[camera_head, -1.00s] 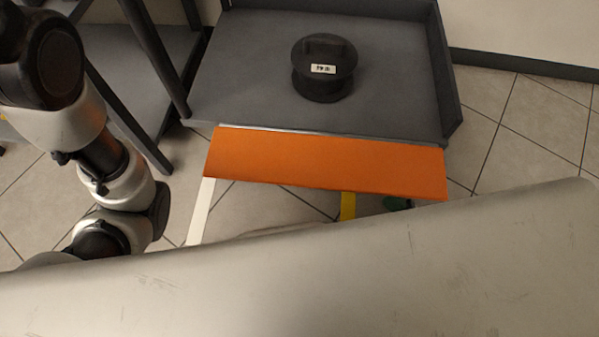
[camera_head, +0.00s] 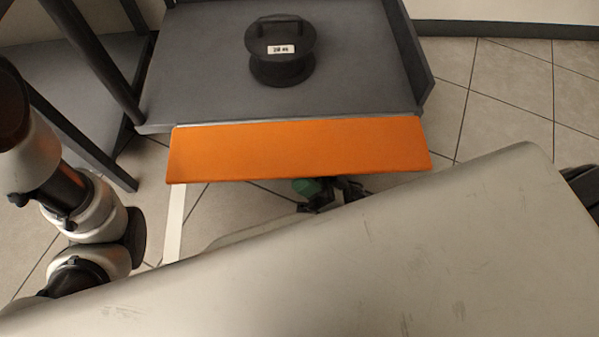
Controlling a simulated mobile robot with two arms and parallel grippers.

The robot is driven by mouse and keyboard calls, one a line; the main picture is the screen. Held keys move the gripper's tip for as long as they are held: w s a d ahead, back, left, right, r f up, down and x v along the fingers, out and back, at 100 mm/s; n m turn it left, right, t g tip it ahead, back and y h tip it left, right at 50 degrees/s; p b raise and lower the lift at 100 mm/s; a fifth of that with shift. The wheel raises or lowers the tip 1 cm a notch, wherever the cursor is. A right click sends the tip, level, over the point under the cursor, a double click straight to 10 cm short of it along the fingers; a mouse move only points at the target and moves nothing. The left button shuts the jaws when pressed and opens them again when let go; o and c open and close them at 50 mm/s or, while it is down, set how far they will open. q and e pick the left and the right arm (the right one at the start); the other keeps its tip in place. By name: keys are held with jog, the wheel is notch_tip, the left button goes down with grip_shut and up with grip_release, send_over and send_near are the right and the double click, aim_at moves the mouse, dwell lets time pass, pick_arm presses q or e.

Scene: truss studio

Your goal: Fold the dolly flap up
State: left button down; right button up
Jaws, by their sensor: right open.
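The orange dolly flap (camera_head: 300,150) runs along the near edge of the grey dolly deck (camera_head: 200,70). It juts out toward me, apart from the deck's upright side wall. My right gripper (camera_head: 328,192), dark with a green part, is just below the flap's near edge, right of its middle. The flap and my own body partly hide it, and its jaws are open. I cannot tell whether it touches the flap. My left arm hangs at the left, and its gripper is out of view.
A black round weight with a handle and a white label (camera_head: 280,52) stands on the deck. A dark metal frame (camera_head: 85,130) is close on the left. A pale strip (camera_head: 174,222) runs below the flap's left end. Tiled floor (camera_head: 500,105) is clear at right.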

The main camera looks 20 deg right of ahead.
jog(key=shift+w+a+r, duration=0.15)
jog(key=shift+a+r, duration=0.15)
jog(key=shift+c, duration=0.2)
grip_shut()
jog(key=shift+s+a, duration=0.1)
jog(key=shift+s, duration=0.1)
dwell(0.3)
